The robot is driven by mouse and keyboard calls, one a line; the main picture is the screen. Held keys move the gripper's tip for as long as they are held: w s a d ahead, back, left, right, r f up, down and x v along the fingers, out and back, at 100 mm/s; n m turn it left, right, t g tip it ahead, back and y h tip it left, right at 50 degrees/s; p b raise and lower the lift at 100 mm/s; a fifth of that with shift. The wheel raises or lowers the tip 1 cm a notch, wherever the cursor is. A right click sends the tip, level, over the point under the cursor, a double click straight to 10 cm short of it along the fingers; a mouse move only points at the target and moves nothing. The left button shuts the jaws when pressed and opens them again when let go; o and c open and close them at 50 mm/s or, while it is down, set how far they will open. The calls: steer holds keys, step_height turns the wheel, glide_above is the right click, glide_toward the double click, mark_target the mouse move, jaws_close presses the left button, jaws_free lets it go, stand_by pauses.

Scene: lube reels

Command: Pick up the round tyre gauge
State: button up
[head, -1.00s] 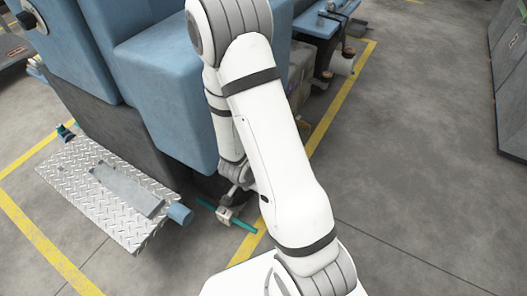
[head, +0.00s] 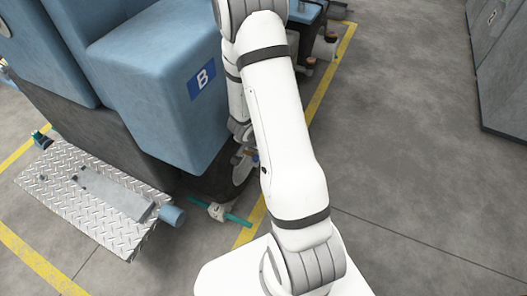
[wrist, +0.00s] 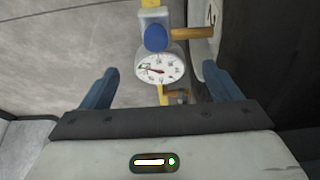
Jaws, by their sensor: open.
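The round tyre gauge (wrist: 160,67) has a white dial with a red needle and shows in the wrist view. A blue rounded part (wrist: 157,38) sits just above the dial, with brass-coloured fittings around it. My gripper (wrist: 159,72) is open, with one blue finger on each side of the dial and clear gaps to both. I cannot tell how far the gauge lies beyond the fingertips. In the head view my arm and the blue machine largely hide the gripper, and I cannot make out the dial.
A large blue machine (head: 155,90) marked B stands left of my arm. A metal tread plate (head: 70,190) sits low at left. A teal bar with a pale middle piece (head: 217,212) is near the floor. Open grey floor (head: 420,150) lies to the right.

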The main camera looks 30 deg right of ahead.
steer(key=b+x, duration=0.2)
steer(key=x, duration=0.1)
steer(key=b+x, duration=0.1)
steer(key=x, duration=0.1)
steer(key=shift+w+d, duration=0.3)
steer(key=shift+d, duration=0.15)
steer(key=c, duration=1.3)
steer(key=shift+o, duration=0.2)
